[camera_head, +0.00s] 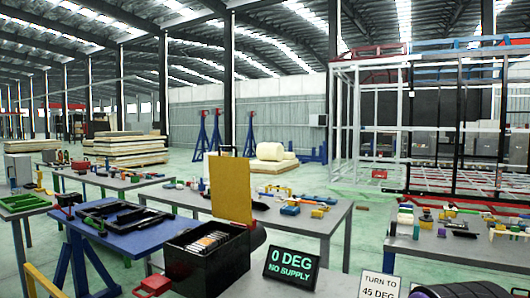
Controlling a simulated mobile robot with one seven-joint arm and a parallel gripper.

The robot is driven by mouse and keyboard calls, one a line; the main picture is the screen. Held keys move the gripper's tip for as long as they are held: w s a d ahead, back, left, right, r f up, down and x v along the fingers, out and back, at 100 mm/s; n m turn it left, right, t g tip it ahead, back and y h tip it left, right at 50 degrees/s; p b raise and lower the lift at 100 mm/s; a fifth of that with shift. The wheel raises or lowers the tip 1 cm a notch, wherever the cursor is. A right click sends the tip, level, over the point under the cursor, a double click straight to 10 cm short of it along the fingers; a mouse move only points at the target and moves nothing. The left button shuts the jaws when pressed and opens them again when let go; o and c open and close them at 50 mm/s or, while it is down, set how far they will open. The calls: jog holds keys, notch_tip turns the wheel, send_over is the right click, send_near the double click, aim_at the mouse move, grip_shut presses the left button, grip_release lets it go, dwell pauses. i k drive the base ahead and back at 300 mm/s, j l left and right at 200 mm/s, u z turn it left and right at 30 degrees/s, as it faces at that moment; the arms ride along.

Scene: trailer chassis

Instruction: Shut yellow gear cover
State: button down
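The yellow gear cover (231,187) stands upright, raised at the back right of a black box (190,266). My gripper is not recognisable in this view.
A black sign (290,268) reading "0 DEG NO SUPPLY" stands right of the box. A white "TURN TO 45 DEG" card (379,286) is further right. A blue table (120,254) with black trays is at left. Behind, a grey table (325,222) holds small parts.

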aim_at(230, 177)
jog(key=i+j+z, duration=0.15)
jog(key=j+z, duration=0.4)
jog(key=j, duration=0.15)
jog(key=i+j+z, duration=0.15)
jog(key=j, duration=0.3)
jog(key=j+z, duration=0.1)
jog(key=j, duration=0.3)
jog(key=i+j+z, duration=0.1)
jog(key=j, duration=0.75)
jog(key=j+z, duration=0.1)
jog(key=j, duration=0.75)
